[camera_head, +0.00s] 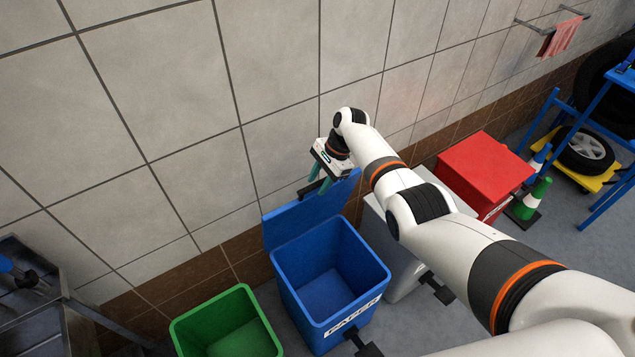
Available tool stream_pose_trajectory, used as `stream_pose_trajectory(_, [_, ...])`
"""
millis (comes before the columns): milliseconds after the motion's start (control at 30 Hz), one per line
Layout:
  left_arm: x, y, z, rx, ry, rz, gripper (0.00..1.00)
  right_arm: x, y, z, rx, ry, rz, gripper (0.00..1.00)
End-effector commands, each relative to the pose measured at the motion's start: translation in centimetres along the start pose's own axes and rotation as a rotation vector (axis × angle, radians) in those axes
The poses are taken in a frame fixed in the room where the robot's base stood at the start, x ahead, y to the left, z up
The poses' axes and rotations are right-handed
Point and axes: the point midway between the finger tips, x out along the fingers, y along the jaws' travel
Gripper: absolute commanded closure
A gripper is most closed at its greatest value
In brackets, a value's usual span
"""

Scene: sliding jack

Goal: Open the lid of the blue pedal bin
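The blue bin (355,290) labelled "PAPER" stands on the floor in the middle, with its inside visible and empty. Its blue lid (290,222) is raised, standing up at the back near the tiled wall. A dark pedal (369,350) sticks out at its front. My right gripper (319,181) is at the lid's upper edge, with its two teal fingers apart, beside a small dark piece on that edge. I cannot tell whether the fingers touch the lid. My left gripper is not in view.
A green bin (180,335), open at the top, stands left of the blue bin. A grey bin (405,275), partly behind my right arm, and a red bin (485,165) stand to the right. A metal frame (75,310) stands at lower left.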

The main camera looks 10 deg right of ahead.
Motion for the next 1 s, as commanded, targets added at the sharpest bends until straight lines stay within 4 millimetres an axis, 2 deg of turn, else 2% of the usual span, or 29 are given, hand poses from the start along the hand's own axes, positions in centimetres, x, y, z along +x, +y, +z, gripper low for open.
stream_pose_trajectory(67, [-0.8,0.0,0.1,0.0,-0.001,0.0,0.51,-1.9,0.0,0.0,0.001,-0.003,0.003,0.62])
stream_pose_trajectory(300, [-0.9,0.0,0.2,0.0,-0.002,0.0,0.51,-6.8,0.1,0.1,0.0,-0.002,0.004,0.62])
stream_pose_trajectory(500, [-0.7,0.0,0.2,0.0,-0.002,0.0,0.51,-9.6,0.0,0.0,0.0,-0.001,0.002,0.62])
stream_pose_trajectory(700, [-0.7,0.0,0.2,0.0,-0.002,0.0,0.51,-10.6,0.0,0.0,0.001,0.0,-0.001,0.62])
stream_pose_trajectory(1000, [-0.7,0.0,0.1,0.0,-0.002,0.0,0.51,-10.6,0.0,0.0,0.0,0.0,-0.001,0.62])
